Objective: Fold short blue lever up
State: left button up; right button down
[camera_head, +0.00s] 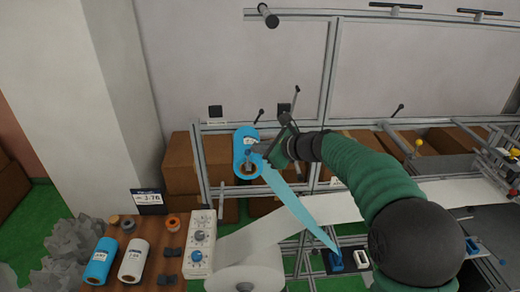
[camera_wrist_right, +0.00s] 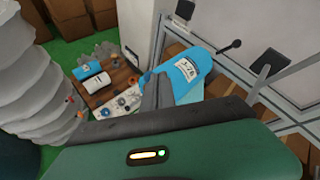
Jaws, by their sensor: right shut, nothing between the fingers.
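A blue roll (camera_head: 246,139) with a white label hangs on the frame in the head view, and a light blue strip (camera_head: 300,209) runs from it down to the right. The labelled blue roll (camera_wrist_right: 190,68) also shows in the wrist view. My right gripper (camera_head: 262,150) is shut and empty at the roll's right side; I cannot tell whether it touches. Its grey fingers (camera_wrist_right: 157,92) partly cover the roll in the wrist view. A small blue part (camera_head: 335,261) sits low on the frame beside a white one. I cannot tell which part is the short blue lever. My left gripper is not in view.
A metal frame (camera_head: 327,75) with dark rods stands behind my right arm. Cardboard boxes (camera_head: 183,167) stand behind it. A wooden table (camera_head: 150,238) at lower left holds blue and white rolls and a knob panel (camera_head: 199,240). A white roll (camera_head: 243,278) lies at the bottom.

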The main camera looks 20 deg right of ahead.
jog(key=shift+a, duration=0.1)
jog(key=shift+w, duration=0.15)
dwell(0.3)
jog(key=shift+r+p, duration=0.8)
jog(key=shift+r, duration=0.1)
